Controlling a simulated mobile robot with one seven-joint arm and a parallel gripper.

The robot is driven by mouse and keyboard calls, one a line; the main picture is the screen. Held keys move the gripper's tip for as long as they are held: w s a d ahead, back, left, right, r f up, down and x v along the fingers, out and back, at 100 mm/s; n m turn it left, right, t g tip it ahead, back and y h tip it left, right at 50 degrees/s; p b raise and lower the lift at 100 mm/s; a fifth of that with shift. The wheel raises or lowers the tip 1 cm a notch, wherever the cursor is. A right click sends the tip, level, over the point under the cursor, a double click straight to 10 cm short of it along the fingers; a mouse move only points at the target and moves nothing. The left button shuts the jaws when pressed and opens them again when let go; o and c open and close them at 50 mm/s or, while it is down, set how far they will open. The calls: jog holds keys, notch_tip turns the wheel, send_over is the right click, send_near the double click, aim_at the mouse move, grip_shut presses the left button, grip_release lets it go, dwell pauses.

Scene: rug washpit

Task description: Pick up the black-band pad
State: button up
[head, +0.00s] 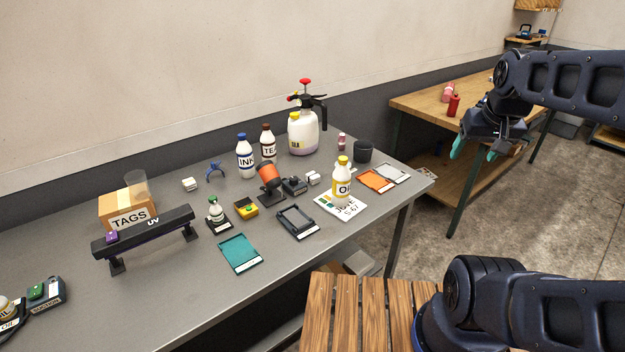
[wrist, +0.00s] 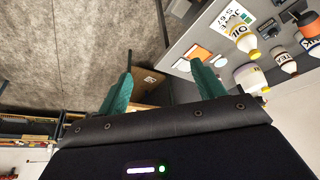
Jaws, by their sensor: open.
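My gripper (head: 473,151) is open and empty, with teal fingers, raised in the air right of the grey table. In the wrist view its two fingers (wrist: 162,75) are apart with nothing between them. I cannot tell for certain which item is the black-band pad. Small white blocks lie on the table: one at the back left (head: 190,184), and one (head: 313,178) right of a small dark device (head: 294,186). A yellow-and-black block (head: 245,208) sits near the table's middle. All are well left of my gripper. Bands on the white blocks are too small to make out.
The grey table (head: 190,310) holds an oil bottle (head: 342,188), ink bottle (head: 245,160), sprayer (head: 304,135), black UV bar (head: 145,232), teal tray (head: 239,253) and black frame (head: 297,222). A wooden slatted surface (head: 345,310) stands in front. A wooden bench (head: 430,105) stands behind; open floor lies right.

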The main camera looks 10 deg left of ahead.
jog(key=w+a+r+n+g, duration=0.15)
jog(key=w+a, duration=0.45)
jog(key=w, duration=0.6)
jog(key=n+g, duration=0.3)
jog(key=n, duration=0.5)
send_over(313, 174)
jog(key=shift+m, duration=0.25)
jog(key=f, duration=3.1)
jog(key=shift+s+f, duration=0.1)
jog(key=shift+s, duration=0.25)
jog(key=shift+w+f, duration=0.15)
jog(key=shift+f, duration=1.25)
jog(key=shift+w+f, duration=0.1)
jog(key=shift+f, duration=1.25)
jog(key=c, duration=1)
jog(key=shift+r, duration=0.1)
jog(key=shift+c, duration=0.2)
